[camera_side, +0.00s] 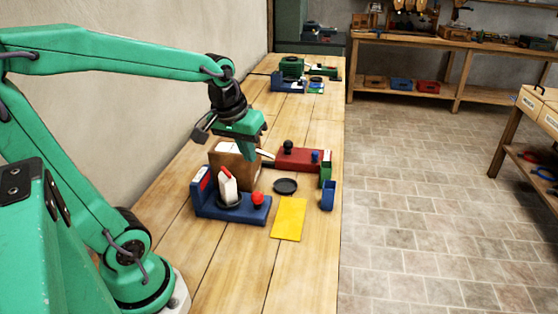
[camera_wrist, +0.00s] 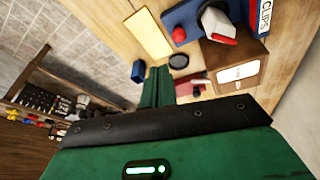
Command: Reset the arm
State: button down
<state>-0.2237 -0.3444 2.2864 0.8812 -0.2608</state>
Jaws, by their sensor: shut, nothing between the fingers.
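My green gripper (camera_side: 250,153) hangs at the end of my raised arm, above the wooden bench. Its two fingers are closed together with nothing between them. They also show shut in the wrist view (camera_wrist: 157,88). A brown box (camera_side: 234,168) with a white label stands close below and behind the gripper; I cannot tell the exact gap. In the side view a blue fixture (camera_side: 206,203) stands in front of the box, carrying a white and red piece (camera_side: 228,188) and a red ball knob (camera_side: 258,198).
A black dish (camera_side: 286,186), a yellow sheet (camera_side: 289,220), a blue cup (camera_side: 328,196) and a red block (camera_side: 293,160) with a black knob lie around the gripper. More fixtures (camera_side: 290,80) stand at the bench's far end. The wall runs along the bench's left side. The near bench is clear.

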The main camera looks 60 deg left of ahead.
jog(key=s+d+r+m+t, duration=0.1)
jog(key=s+d+m+t, duration=0.1)
jog(key=s+d+m, duration=0.3)
jog(key=shift+s+d+r+m+h, duration=0.3)
jog(key=shift+s+d+h, duration=0.1)
jog(key=shift+s+d, duration=0.55)
